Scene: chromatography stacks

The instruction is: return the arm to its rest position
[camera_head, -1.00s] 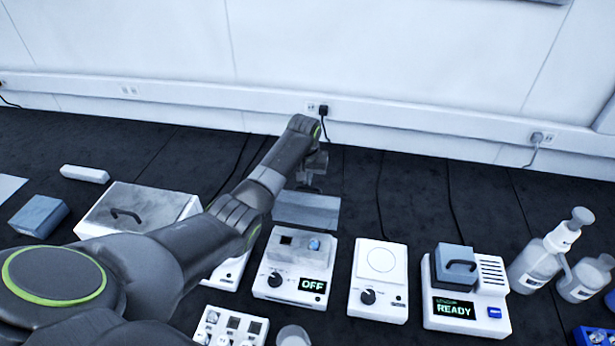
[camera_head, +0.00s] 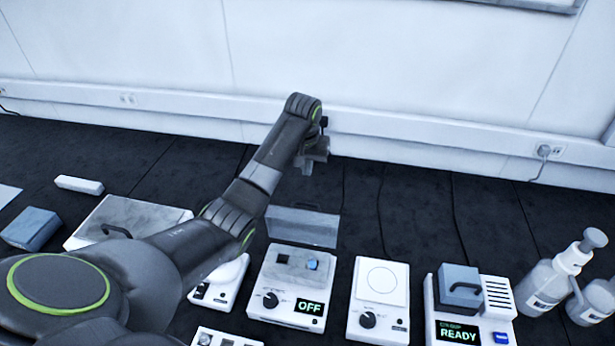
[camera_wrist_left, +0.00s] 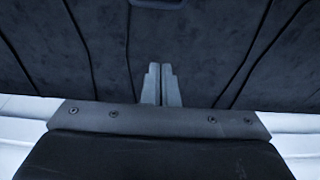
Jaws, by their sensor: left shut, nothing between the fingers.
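My left arm reaches in from the left across the bench in the head view. My left gripper (camera_head: 309,167) hangs in the air behind the row of devices, near the wall. In the left wrist view its two fingers (camera_wrist_left: 161,85) lie side by side, shut and empty, over the dark bench top with cables. My right gripper shows in neither view.
Below the gripper stand a grey box (camera_head: 302,227) and a device reading OFF (camera_head: 292,287). Right of these are a white plate device (camera_head: 379,297), a device reading READY (camera_head: 468,310) and bottles (camera_head: 560,278). The dark bench behind them is mostly clear.

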